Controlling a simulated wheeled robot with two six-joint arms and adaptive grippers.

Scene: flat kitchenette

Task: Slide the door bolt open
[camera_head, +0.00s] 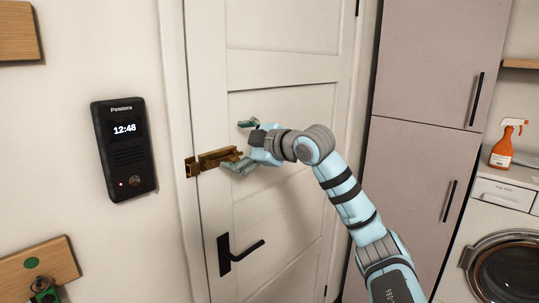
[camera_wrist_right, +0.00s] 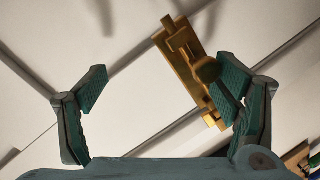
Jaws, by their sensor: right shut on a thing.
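The brass door bolt (camera_head: 219,158) is mounted at the left edge of the white door (camera_head: 280,65), with its keeper (camera_head: 191,167) on the frame. The bar appears to reach the keeper. My right gripper (camera_head: 243,145) is at the bolt's right end. The right wrist view shows the bolt (camera_wrist_right: 181,48) with its round knob (camera_wrist_right: 207,70) against the inner side of one finger of my right gripper (camera_wrist_right: 163,82). The other finger is well apart from the knob, with a wide gap. My left gripper is out of view.
A black door handle (camera_head: 240,252) is below the bolt. A black intercom (camera_head: 124,148) hangs on the wall to the left. Tall cabinets (camera_head: 430,120) and a washing machine (camera_head: 505,265) with an orange spray bottle (camera_head: 505,146) stand to the right.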

